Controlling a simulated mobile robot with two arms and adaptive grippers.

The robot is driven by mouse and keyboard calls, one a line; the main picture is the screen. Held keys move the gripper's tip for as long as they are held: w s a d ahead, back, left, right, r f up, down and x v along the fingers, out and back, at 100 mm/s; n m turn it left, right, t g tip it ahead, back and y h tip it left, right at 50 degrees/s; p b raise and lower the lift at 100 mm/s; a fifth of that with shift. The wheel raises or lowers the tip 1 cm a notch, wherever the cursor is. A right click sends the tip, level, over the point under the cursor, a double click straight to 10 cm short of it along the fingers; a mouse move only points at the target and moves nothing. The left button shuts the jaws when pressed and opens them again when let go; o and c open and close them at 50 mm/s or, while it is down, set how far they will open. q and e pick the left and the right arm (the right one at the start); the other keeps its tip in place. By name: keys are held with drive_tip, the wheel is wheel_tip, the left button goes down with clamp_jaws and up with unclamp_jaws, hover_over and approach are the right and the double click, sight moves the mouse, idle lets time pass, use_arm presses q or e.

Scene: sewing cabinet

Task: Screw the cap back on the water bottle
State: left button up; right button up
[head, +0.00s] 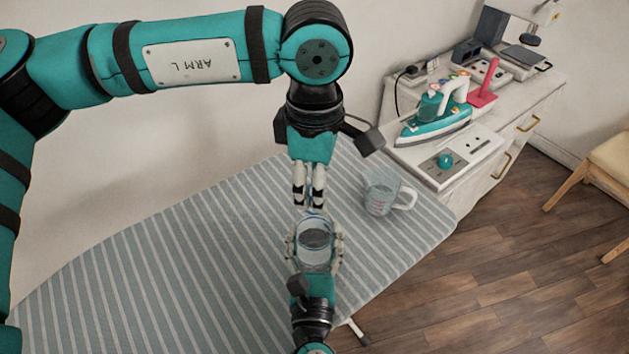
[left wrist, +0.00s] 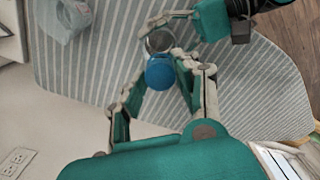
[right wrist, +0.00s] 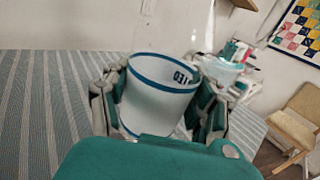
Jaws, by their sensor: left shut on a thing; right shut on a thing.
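In the right wrist view the bottle (right wrist: 158,95) shows pale, with blue bands and some lettering, between the fingers. My left gripper (head: 308,202) points down at the bottle's top end. In the left wrist view it is shut on the round blue cap (left wrist: 160,73), which partly overlaps the bottle's round outline (left wrist: 160,40). I cannot tell whether cap and bottle touch. The cap is mostly hidden by fingers in the head view.
A clear measuring cup (head: 381,196) stands on the ironing board (head: 190,260), to the right of my left gripper. A white cabinet (head: 500,130) behind it carries a teal iron (head: 436,122) and other sewing things. The left part of the board is clear.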

use_arm(q)
drive_tip(key=shift+f, duration=0.6)
drive_tip(key=m, duration=2.9)
drive_tip(key=o, duration=0.7)
